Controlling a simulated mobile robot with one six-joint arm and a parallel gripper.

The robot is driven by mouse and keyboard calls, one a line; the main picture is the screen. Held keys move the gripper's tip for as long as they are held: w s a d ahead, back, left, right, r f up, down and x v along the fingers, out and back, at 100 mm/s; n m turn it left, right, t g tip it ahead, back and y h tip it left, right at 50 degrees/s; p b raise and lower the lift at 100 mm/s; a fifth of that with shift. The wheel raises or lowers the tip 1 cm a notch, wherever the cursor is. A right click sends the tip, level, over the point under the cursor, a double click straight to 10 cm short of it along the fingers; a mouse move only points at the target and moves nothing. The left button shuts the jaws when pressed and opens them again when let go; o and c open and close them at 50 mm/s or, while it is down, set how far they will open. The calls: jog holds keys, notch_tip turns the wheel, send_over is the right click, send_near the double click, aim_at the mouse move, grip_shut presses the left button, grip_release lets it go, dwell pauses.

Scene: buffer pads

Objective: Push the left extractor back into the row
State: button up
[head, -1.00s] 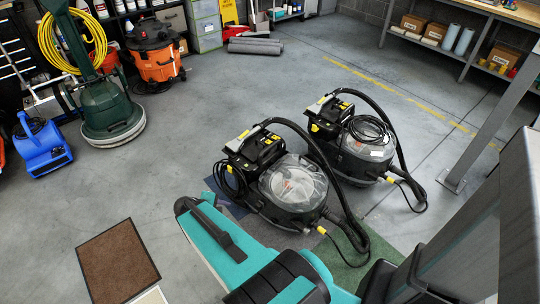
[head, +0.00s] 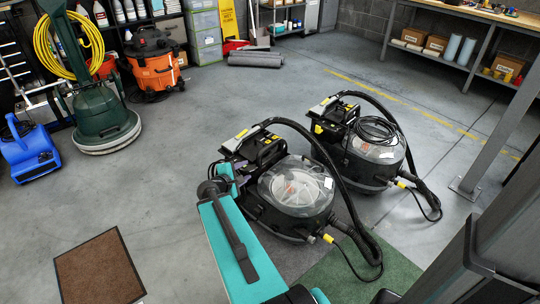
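The left extractor (head: 295,190) is a black machine with a clear domed lid, a hose and a black handle block. It stands upright, nearer to me than the right extractor (head: 368,150), a matching machine behind it to the right. My teal arm reaches up from the bottom of the head view, along the left side of the left extractor. My gripper (head: 222,178) is at the arm's far end, close beside that machine's back left side. Its fingers are mostly hidden, so I cannot tell contact or opening.
A green mat (head: 345,272) lies right of the left extractor's base. A brown mat (head: 98,270) lies front left. A blue blower (head: 30,153), green floor machine (head: 105,125) and orange vacuum (head: 157,65) stand back left. A grey post (head: 500,130) rises at right. Floor behind the extractors is clear.

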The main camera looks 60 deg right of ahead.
jog(key=n+h+b, duration=0.2)
jog(key=b, duration=0.4)
send_near(270, 145)
jog(key=a+f, duration=0.2)
jog(key=a, duration=0.2)
jog(key=shift+s+d+r+t, duration=0.25)
jog(key=shift+d+r+t, duration=0.15)
jog(key=shift+d+r, duration=0.25)
jog(key=shift+d+f+b, duration=0.1)
jog(key=shift+b, duration=0.35)
jog(key=shift+w+d+f+b, duration=0.15)
jog(key=shift+d+f+b, duration=0.1)
jog(key=shift+d+b, duration=0.35)
jog(key=shift+w+d+f+b, duration=0.1)
jog(key=shift+d+f+b, duration=0.05)
jog(key=shift+d+b, duration=0.7)
jog(key=shift+r+b+x, duration=0.15)
jog(key=shift+b+x, duration=0.55)
jog(key=shift+x, duration=1.95)
jog(key=shift+r+b+x, duration=0.1)
jog(key=shift+b+x, duration=0.55)
jog(key=shift+x, duration=1.95)
jog(key=shift+d, duration=0.1)
grip_shut()
